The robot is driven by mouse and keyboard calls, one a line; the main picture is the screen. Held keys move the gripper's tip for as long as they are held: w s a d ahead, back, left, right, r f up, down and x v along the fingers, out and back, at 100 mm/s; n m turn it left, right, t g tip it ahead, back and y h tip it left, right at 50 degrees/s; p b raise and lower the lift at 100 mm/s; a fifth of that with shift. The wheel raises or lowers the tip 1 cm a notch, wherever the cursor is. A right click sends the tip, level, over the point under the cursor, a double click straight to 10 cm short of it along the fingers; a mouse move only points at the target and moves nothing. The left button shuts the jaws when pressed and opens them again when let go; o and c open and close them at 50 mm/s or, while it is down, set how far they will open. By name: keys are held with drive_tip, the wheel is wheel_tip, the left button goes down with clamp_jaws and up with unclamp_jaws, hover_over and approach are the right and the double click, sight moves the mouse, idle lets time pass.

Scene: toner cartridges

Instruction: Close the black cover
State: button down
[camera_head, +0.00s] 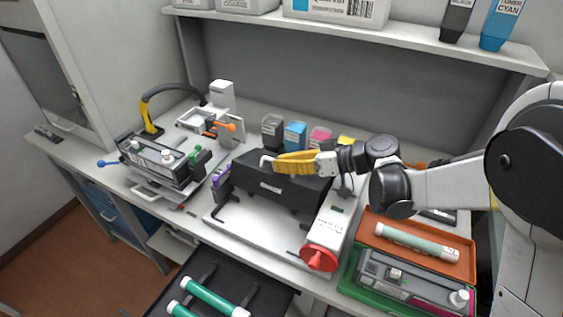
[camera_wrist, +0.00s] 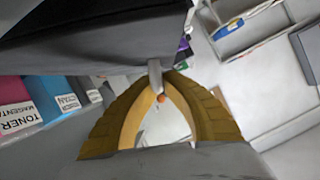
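The black cover (camera_head: 285,187) is a wide dark box-like piece with a small pale label, raised above a white base (camera_head: 250,232) on the bench. In the wrist view its dark underside or face (camera_wrist: 90,42) fills the upper left. My gripper (camera_head: 275,162) has yellow ribbed fingers pointing left at the cover's upper edge. In the wrist view my gripper (camera_wrist: 157,82) has its fingers bowed out and their tips brought together. A small pale hooked piece (camera_head: 265,161) shows at the tips, close against the cover. I cannot tell whether it belongs to the cover or is held.
Toner bottles (camera_head: 296,135) stand behind the cover. A white arm with a red knob (camera_head: 319,258) is at its right. An orange tray (camera_head: 377,225) and a green tray (camera_head: 351,281) lie farther right. A grey device (camera_head: 165,160) stands left. An open drawer (camera_head: 255,289) is in front.

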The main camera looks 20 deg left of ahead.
drive_tip(key=c, duration=1.5)
unclamp_jaws()
drive_tip(key=shift+f, duration=0.1)
drive_tip(key=v, duration=1.2)
